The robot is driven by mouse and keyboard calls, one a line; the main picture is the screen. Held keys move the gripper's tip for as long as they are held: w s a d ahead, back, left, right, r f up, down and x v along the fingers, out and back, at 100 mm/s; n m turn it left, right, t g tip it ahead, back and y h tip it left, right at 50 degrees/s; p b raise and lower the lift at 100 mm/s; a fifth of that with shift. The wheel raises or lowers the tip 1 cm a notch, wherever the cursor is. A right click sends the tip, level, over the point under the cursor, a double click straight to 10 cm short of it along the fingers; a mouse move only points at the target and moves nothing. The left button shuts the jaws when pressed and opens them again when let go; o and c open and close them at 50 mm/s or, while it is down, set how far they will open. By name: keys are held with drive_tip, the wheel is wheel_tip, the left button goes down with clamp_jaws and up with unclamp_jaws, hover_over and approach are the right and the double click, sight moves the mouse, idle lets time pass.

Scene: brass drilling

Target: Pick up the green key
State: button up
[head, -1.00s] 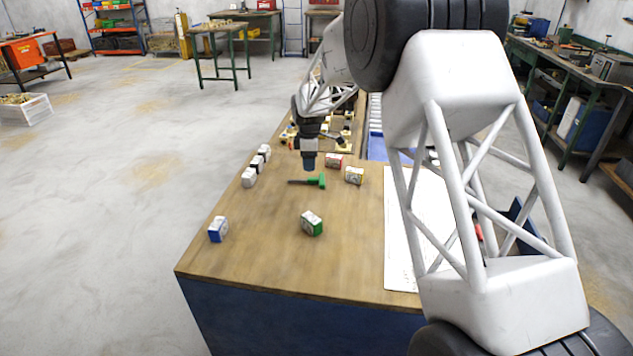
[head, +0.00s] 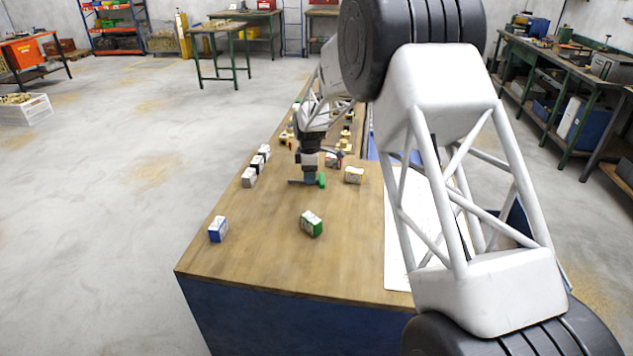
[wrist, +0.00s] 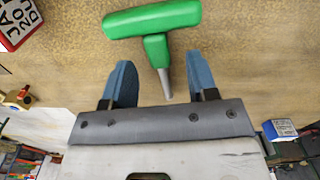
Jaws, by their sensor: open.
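The green key (head: 322,180) lies on the wooden table top in the head view, its dark shaft partly hidden by my gripper. In the wrist view the key (wrist: 153,20) shows a green T-shaped handle and a grey shaft. My gripper (head: 309,180) is low over the table, right at the key. In the wrist view the two blue fingers of my gripper (wrist: 160,80) are apart, with the shaft between them in the picture. I cannot tell whether the fingers touch it.
Near the key are a yellow-and-white block (head: 354,175) and a red-and-white block (head: 333,160). A green-and-white block (head: 311,224) and a blue-and-white block (head: 218,229) stand nearer. Several blocks line the left edge. The table's front is mostly bare.

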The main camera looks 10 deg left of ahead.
drive_tip(key=shift+f, duration=0.75)
clamp_jaws()
drive_tip(key=shift+r, duration=0.7)
wheel_tip(320, 180, up, 2)
drive_tip(key=shift+r, duration=0.1)
drive_tip(key=s+d, duration=0.2)
drive_tip(key=s, duration=0.3)
drive_tip(key=s+d+r, duration=0.1)
drive_tip(key=s+d, duration=0.1)
drive_tip(key=s, duration=0.3)
drive_tip(key=s+d, duration=0.2)
drive_tip(key=s, duration=0.2)
drive_tip(key=shift+s+r, duration=0.2)
drive_tip(key=shift+s, duration=0.2)
